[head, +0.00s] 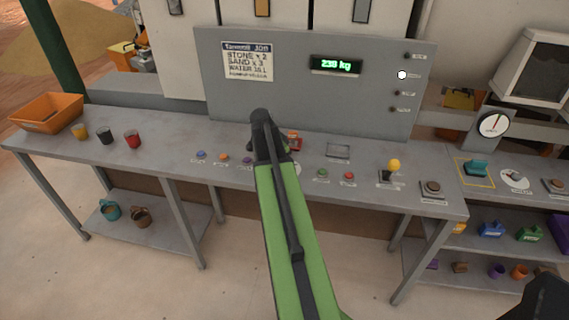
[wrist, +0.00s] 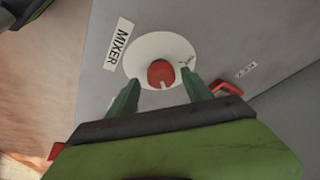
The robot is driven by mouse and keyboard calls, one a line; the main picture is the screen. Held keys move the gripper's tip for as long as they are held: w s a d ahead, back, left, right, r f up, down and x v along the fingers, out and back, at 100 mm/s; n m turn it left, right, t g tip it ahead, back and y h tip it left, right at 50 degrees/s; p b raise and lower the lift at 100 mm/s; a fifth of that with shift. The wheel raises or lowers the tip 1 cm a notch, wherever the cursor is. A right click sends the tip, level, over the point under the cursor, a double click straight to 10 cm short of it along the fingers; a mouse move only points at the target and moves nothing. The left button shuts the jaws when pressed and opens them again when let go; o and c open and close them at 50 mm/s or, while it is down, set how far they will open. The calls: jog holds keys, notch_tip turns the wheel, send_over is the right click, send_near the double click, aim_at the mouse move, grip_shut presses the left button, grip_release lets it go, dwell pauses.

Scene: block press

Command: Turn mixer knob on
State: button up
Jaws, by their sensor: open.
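The mixer knob (wrist: 160,73) is a red round knob on a white dial (wrist: 150,47) in the wrist view, beside a label reading MIXER (wrist: 118,43). A pale mark on the knob points toward the bottom of the picture. Small print sits at the dial's right edge. My gripper (wrist: 161,79) is open, with one dark green finger on each side of the knob. I cannot tell whether the fingers touch it. In the head view my gripper (head: 262,122) reaches over the console bench and hides the knob.
A red bracket-like part (wrist: 228,88) lies close to the right finger. On the bench (head: 180,165), coloured buttons (head: 224,156) stand left of my arm. Green and red buttons and a yellow-topped lever (head: 393,166) stand right. A grey panel (head: 290,100) with a 230 kg display (head: 336,65) rises behind.

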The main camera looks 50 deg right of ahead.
jog(key=p+v, duration=1.5)
jog(key=v, duration=0.2)
jog(key=shift+a+p, duration=0.15)
jog(key=shift+p, duration=0.25)
jog(key=shift+w+r, duration=0.1)
jog(key=w+a+f+n+t+b, duration=0.1)
jog(key=w+a+f+n+b, duration=0.2)
jog(key=a, duration=0.9)
jog(key=w+a+f+n+b, duration=0.2)
jog(key=w+a+f+n, duration=0.15)
jog(key=a, duration=0.85)
jog(key=s+a+f+n+y, duration=0.1)
jog(key=s+a+n+y, duration=0.1)
jog(key=a+n, duration=0.5)
jog(key=s+a+f+n+y+b, duration=0.1)
jog(key=s+a+n+y, duration=0.1)
jog(key=a+n, duration=0.5)
jog(key=s+a, duration=0.1)
jog(key=a, duration=0.1)
jog(key=shift+s+a+b, duration=0.3)
jog(key=shift+a, duration=0.05)
